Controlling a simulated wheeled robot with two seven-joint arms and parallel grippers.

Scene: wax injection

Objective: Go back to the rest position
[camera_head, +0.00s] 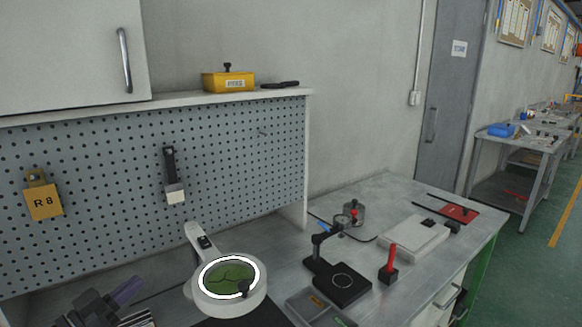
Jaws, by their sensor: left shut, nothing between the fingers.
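My left gripper (127,291) shows at the lower left of the head view, dark with a purplish tip. It is shut and empty, in front of the pegboard's lower edge. My left arm is mostly cut off by the bottom edge. My right gripper is not in view.
A white ring-lit magnifier lamp (229,306) stands just right of my left gripper. The workbench (385,197) holds a black stand (343,282), a red-handled tool (388,267), a pale box (414,238) and a metal pot (354,212). The pegboard (240,165) rises behind.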

